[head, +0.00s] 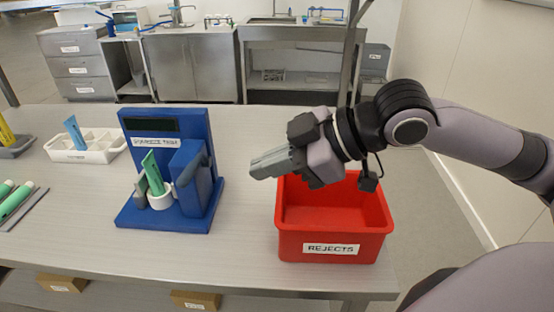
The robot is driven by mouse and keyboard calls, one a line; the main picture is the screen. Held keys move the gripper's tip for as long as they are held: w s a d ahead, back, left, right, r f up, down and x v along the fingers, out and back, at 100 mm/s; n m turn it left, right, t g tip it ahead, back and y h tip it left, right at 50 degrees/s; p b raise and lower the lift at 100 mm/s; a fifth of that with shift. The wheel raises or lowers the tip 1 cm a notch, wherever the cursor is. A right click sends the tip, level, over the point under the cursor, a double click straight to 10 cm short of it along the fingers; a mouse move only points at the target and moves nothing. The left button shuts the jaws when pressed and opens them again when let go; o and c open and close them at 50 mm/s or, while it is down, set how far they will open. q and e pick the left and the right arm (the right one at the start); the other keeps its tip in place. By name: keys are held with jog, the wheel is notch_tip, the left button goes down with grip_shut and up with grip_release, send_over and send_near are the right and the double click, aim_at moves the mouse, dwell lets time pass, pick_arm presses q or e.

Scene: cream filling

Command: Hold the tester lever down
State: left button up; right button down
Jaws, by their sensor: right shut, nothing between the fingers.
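The blue tester (165,170) stands on the table left of centre, with a label and a dark display on its back panel. A green tube (152,172) stands tilted in the white ring holder (161,198) at its front. A dark grey lever (195,165) shows on the blue block at the tester's right side. My right gripper (254,170) is shut and empty. It is in the air to the right of the tester, apart from the lever, with the red bin below and behind its wrist. My left gripper is not in view.
A red bin (333,248) labelled REJECTS stands at the table's right end and looks empty. A white divided tray (84,155) holds a blue tube. Green tubes (14,200) lie at the left edge. The table (130,255) is clear in front.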

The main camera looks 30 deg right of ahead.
jog(key=shift+s+d+r, duration=0.35)
jog(key=shift+s+d, duration=0.05)
jog(key=shift+s, duration=0.05)
dwell(0.5)
